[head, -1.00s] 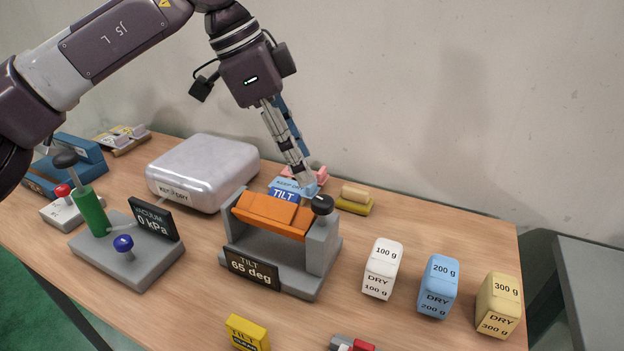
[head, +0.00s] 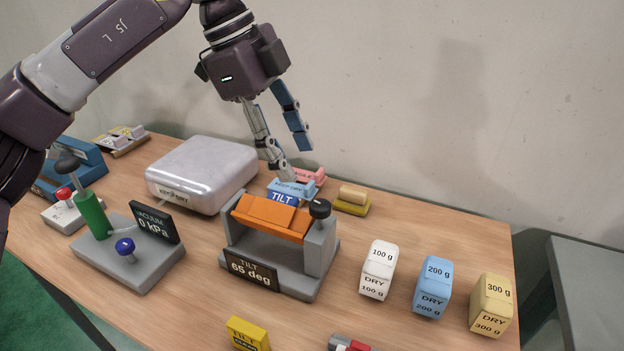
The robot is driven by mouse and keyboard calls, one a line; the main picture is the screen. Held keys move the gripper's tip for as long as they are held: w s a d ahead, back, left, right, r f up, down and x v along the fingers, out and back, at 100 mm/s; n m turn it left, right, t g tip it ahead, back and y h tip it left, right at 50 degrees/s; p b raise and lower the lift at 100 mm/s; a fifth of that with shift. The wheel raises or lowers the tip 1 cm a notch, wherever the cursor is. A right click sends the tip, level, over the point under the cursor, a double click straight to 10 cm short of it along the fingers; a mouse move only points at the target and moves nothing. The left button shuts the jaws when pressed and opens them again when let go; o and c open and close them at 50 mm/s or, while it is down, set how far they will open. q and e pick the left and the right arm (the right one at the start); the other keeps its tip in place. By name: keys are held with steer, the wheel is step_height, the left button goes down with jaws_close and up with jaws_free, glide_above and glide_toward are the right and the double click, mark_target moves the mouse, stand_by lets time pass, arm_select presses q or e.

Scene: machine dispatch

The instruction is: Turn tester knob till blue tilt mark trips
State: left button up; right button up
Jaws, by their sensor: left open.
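The tilt tester (head: 325,255) stands in the middle of the table, with an orange tilted platform (head: 270,215) and a black knob (head: 319,208) on its right side. Its display (head: 252,271) reads TILT 65 deg. A blue block marked TILT (head: 284,196) sits behind the tester, partly hidden by it; I cannot make out whether its mark has tripped. My left gripper (head: 291,160) is open and empty, its fingers spread above and behind the knob, apart from it. One fingertip overlaps the area by the blue block in the picture; contact is unclear. My right gripper is not in view.
A vacuum tester (head: 130,262) reading 0 kPa stands at left, with a silver case (head: 200,172) behind it. White (head: 378,270), blue (head: 432,288) and yellow (head: 491,305) weights stand at right. A yellow TILT block (head: 247,334) lies in front.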

mark_target(320, 204)
arm_select(q)
steer(key=d+f+m+p, duration=0.1)
steer(key=f+m+p, duration=0.2)
steer(key=m, duration=0.7)
steer(key=d+f+m+p, duration=0.1)
steer(key=f+m+p, duration=0.2)
steer(key=m+p, duration=0.3)
steer(key=d+f+m+p, duration=0.1)
steer(key=f+m+p, duration=0.2)
steer(key=m, duration=1.1)
steer(key=shift+w+d+p, duration=0.2)
steer(key=shift+d+p, duration=0.1)
steer(key=shift+p, duration=0.75)
steer(key=shift+d+f, duration=0.15)
steer(key=shift+f, duration=0.4)
steer(key=shift+w, duration=0.1)
steer(key=shift+c, duration=0.4)
